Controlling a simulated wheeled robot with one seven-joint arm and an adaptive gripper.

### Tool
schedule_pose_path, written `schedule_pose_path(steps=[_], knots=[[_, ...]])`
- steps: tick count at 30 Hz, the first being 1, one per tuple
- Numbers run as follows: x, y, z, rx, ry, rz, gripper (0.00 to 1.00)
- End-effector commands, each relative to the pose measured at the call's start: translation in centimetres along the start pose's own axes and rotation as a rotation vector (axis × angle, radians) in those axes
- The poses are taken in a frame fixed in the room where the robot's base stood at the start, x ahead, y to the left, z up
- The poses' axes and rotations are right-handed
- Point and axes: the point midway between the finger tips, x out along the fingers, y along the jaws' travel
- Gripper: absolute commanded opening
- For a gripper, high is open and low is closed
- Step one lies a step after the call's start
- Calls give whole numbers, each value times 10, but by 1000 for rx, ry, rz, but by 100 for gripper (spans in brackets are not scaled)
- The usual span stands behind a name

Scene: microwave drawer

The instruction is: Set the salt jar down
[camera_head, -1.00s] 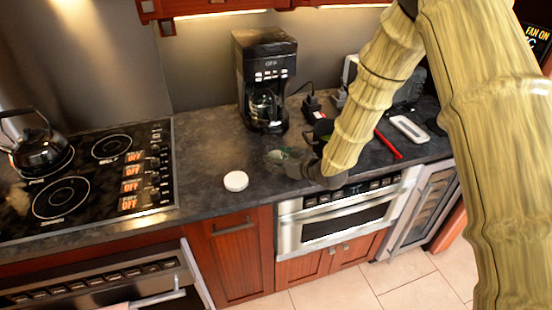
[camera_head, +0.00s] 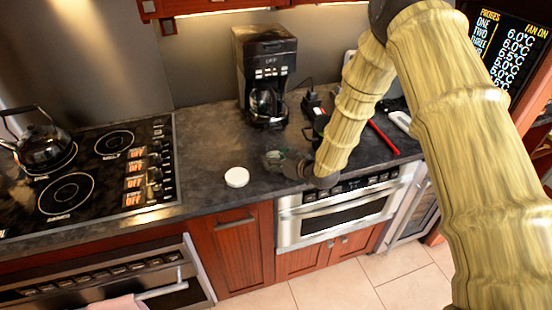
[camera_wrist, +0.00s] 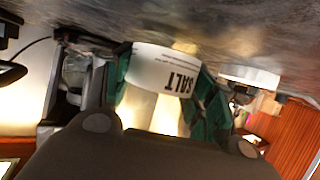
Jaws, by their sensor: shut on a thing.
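The salt jar (camera_wrist: 165,72) shows in the wrist view with a white band lettered SALT, upside down in that picture, and a pale, see-through body. My gripper (camera_wrist: 162,92) is shut on it, with a green-padded finger on each side. The jar's banded end is at or very close to the dark counter; I cannot tell whether it touches. In the head view my gripper (camera_head: 284,162) is low over the counter, left of the arm's end, and mostly hides the jar.
A round white lid-like disc (camera_head: 237,177) lies on the counter (camera_head: 205,150) left of my gripper. A black coffee maker (camera_head: 266,80) stands behind. A red-handled thing (camera_head: 383,138) lies to the right. The cooktop (camera_head: 90,175) with a kettle (camera_head: 42,145) is at left.

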Motion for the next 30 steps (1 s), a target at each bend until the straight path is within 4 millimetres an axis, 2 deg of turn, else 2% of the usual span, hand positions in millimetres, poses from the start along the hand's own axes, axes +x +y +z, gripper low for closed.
schedule_pose_path(steps=[5,6,9,10,23,30], knots=[[1,0,3,0,0,0,31],[1,0,3,0,0,0,57],[1,0,2,0,0,0,75],[1,0,2,0,0,0,77],[-1,0,-1,0,0,0,77],[-28,0,2,2,1,1,77]])
